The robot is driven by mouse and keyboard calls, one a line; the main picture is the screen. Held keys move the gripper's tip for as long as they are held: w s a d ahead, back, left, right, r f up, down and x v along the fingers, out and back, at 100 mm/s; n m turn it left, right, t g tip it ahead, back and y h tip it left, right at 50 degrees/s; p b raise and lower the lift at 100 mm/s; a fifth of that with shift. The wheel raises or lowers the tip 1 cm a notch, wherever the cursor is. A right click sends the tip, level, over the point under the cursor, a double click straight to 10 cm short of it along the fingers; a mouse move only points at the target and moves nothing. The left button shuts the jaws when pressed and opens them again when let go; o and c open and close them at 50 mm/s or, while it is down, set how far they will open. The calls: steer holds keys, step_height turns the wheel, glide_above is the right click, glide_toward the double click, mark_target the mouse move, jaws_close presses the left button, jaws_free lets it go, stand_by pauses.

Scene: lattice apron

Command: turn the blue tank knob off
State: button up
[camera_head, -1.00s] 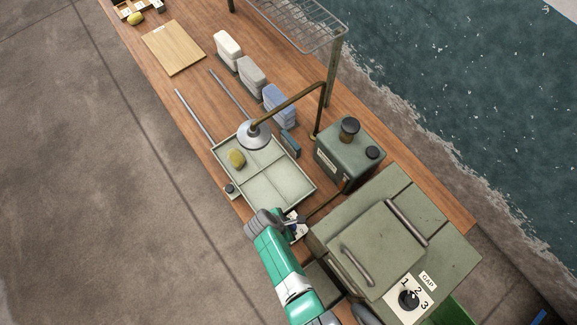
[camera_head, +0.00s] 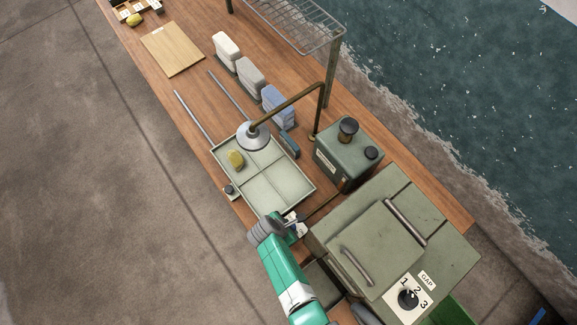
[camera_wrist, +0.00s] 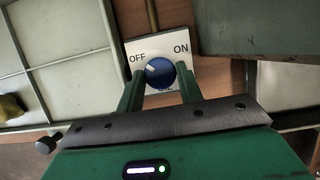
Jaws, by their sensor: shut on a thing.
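The blue tank knob (camera_wrist: 160,72) is in the middle of the wrist view on a white plate (camera_wrist: 178,46). The plate reads OFF on the left and ON on the right, with more lettering below mostly hidden. The knob's pale pointer mark points up and left, toward OFF. My gripper (camera_wrist: 160,82) has a green finger on each side of the knob and is shut on it. In the head view my gripper (camera_head: 290,227) is at the table's near edge, over the white plate (camera_head: 301,221), and the knob is largely hidden there.
A pale divided tray (camera_head: 264,192) with a yellow sponge (camera_head: 236,159) lies beside the gripper. A dark green tank (camera_head: 347,154) stands behind it. A large green lidded box (camera_head: 380,240) with a numbered GAP dial (camera_head: 408,298) is close on the right.

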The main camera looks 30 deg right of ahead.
steer(key=o, duration=1)
steer(key=v, duration=0.7)
steer(key=shift+a+r, duration=0.15)
steer(key=shift+r, duration=0.25)
